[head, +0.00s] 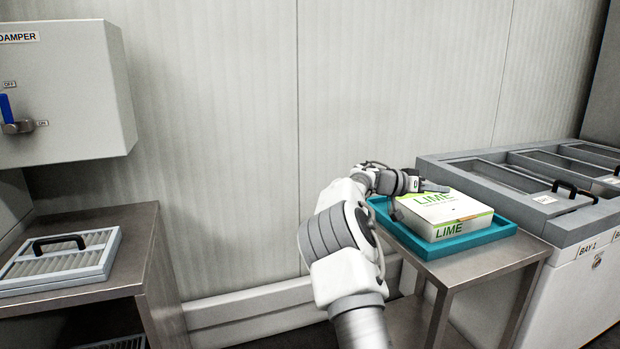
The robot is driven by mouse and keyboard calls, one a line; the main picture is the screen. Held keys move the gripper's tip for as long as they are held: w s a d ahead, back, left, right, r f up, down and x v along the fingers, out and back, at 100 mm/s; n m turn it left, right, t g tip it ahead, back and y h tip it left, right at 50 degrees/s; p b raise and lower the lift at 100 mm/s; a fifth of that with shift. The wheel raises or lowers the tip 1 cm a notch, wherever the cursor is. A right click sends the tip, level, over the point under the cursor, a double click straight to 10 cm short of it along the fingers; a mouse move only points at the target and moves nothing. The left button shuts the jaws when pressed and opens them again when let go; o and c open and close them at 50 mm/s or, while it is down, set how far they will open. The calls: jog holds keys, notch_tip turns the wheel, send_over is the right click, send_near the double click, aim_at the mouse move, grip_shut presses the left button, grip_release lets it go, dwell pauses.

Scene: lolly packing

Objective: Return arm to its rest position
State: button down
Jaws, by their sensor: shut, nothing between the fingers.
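My gripper (432,187) is at the end of my arm, which reaches forward to the right side of the view. It is shut and empty, at the back left edge of a white box marked LIME (452,213). From this view I cannot tell whether it touches the box. The LIME box looks closed and sits in a teal tray (477,240) on a steel table (490,262).
A chest freezer (572,262) with sliding lids and black handles stands right of the steel table. At left, a grey filter panel (62,262) lies on another steel table (133,222), below a wall-mounted DAMPER box (75,95). Floor space lies between the tables.

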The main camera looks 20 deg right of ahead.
jog(key=s+a+f+n+t+y, duration=0.1)
jog(key=s+a+n+t+y, duration=0.45)
jog(key=s+a, duration=1.4)
jog(key=s+a+f+n+y, duration=0.2)
jog(key=s+a+n+y, duration=0.7)
jog(key=s+a, duration=1.05)
notch_tip(320, 180, up, 23)
jog(key=w+a+p, duration=0.1)
jog(key=p, duration=2.1)
jog(key=shift+w+a+m+y+p, duration=0.25)
jog(key=shift+a+m+y+p, duration=0.15)
jog(key=shift+m+y, duration=0.05)
jog(key=shift+f, duration=0.1)
